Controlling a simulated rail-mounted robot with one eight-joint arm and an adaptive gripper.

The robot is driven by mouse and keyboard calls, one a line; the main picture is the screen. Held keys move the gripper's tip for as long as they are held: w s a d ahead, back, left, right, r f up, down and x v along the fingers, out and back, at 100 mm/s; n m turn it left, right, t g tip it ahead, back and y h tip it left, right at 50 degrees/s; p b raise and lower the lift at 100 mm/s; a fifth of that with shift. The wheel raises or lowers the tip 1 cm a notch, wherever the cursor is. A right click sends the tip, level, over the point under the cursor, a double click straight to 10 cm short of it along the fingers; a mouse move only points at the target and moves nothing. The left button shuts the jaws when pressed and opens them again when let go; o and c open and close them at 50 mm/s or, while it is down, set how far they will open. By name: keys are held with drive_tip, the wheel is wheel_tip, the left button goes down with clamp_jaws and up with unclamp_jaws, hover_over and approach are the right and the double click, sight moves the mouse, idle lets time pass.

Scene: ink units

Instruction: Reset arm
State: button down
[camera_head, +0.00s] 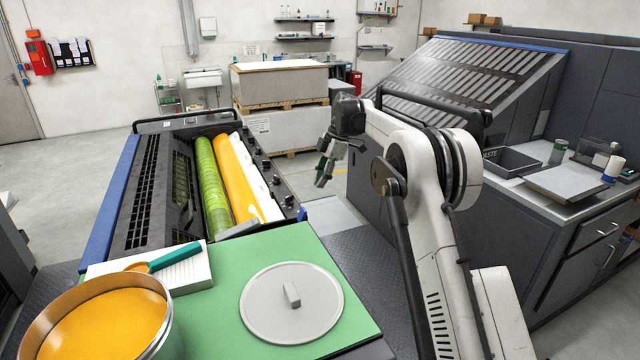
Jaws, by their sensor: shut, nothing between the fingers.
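My arm rises from the lower right and bends over at the top. My gripper (321,181) hangs at its far end, pointing down, over the floor gap between the ink unit and the large slatted machine. The gripper is shut and empty, apart from any object. The fingertips are small in this view.
A green-topped table (225,325) in front bears a grey round lid (262,318), a pot of orange ink (100,322) and a teal-handled spatula (175,257) on a white pad (190,277). Behind is the ink unit with a yellow-green roller (212,185). A grey counter (535,165) stands right.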

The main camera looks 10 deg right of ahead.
drive_tip(key=s+d+r+m+t+h+b, duration=0.1)
drive_tip(key=s+d+r+m+t, duration=0.1)
drive_tip(key=s+r+m, duration=0.65)
drive_tip(key=s+d+r+m+t+h+b, duration=0.15)
drive_tip(key=s+r, duration=0.35)
drive_tip(key=s, duration=0.9)
drive_tip(key=s+d+f+m+t, duration=0.1)
drive_tip(key=s+f+m, duration=0.2)
drive_tip(key=s, duration=0.6)
drive_tip(key=s+d+f+m+t+h+b, duration=0.1)
drive_tip(key=s+f+m, duration=0.3)
drive_tip(key=s, duration=0.6)
drive_tip(key=s+d+f+m+t+b, duration=0.1)
drive_tip(key=s+f+m, duration=0.3)
drive_tip(key=s, duration=0.6)
wheel_tip(320, 180, down, 2)
drive_tip(key=shift+s+d+f+t, duration=0.15)
drive_tip(key=shift+s+d+t, duration=0.1)
drive_tip(key=shift+t, duration=0.6)
